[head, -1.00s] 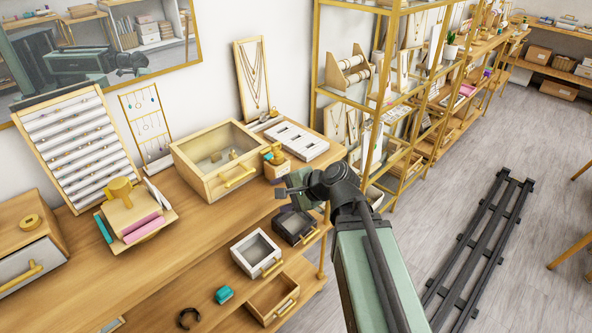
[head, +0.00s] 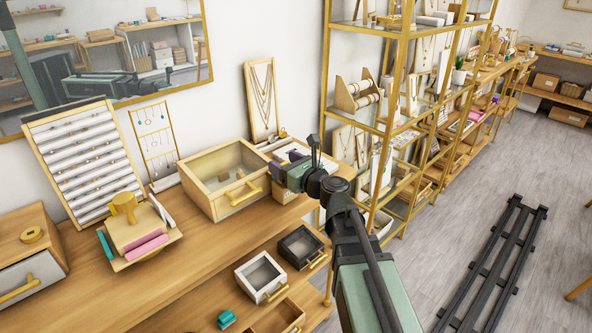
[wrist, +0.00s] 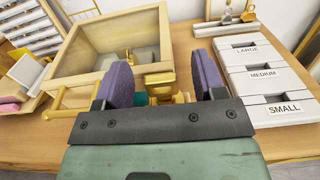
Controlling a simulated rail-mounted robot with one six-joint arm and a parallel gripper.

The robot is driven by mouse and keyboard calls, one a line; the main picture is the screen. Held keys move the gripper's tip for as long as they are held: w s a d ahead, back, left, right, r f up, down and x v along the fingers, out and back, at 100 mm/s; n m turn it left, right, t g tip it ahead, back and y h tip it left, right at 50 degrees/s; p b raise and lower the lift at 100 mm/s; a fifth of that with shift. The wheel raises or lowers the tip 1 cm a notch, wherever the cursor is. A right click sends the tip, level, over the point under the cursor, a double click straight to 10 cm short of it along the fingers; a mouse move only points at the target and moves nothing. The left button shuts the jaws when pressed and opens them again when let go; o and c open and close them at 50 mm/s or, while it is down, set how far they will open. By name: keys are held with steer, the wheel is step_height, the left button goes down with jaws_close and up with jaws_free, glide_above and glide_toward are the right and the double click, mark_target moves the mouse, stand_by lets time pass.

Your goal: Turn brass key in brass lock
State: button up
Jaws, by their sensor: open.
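My gripper (head: 280,170) is open, with its two purple fingers spread in the wrist view (wrist: 163,80). A brass piece (wrist: 160,85), which seems to be the brass lock, shows between the fingers, with a teal part beside it. I see no clear contact. The fingers and the gripper's dark front plate hide much of it, and I cannot make out the key separately. In the head view my gripper covers this spot, just right of the glass-topped wooden box (head: 216,207).
The box's brass handle (wrist: 67,112) lies left of the fingers. A white tray labelled small, medium and large (wrist: 262,80) stands close on the right. A brass-framed shelf (head: 326,100) rises behind my arm. Small open boxes (head: 262,278) sit lower in front.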

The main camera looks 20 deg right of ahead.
steer(key=shift+w, duration=0.15)
steer(key=shift+a, duration=0.1)
steer(key=c, duration=1)
steer(key=m+t+h, duration=0.1)
steer(key=m+h, duration=0.1)
steer(key=h, duration=0.1)
steer(key=shift+a, duration=0.15)
steer(key=shift+c, duration=0.2)
steer(key=shift+d+m+t+h, duration=0.2)
steer(key=shift+m+t+h, duration=0.2)
steer(key=shift+m+h, duration=0.45)
steer(key=shift+h, duration=0.35)
steer(key=shift+a+m+h, duration=0.15)
steer(key=shift+m+h, duration=0.4)
steer(key=shift+h, duration=0.35)
steer(key=shift+m+h, duration=1)
steer(key=shift+h, duration=0.6)
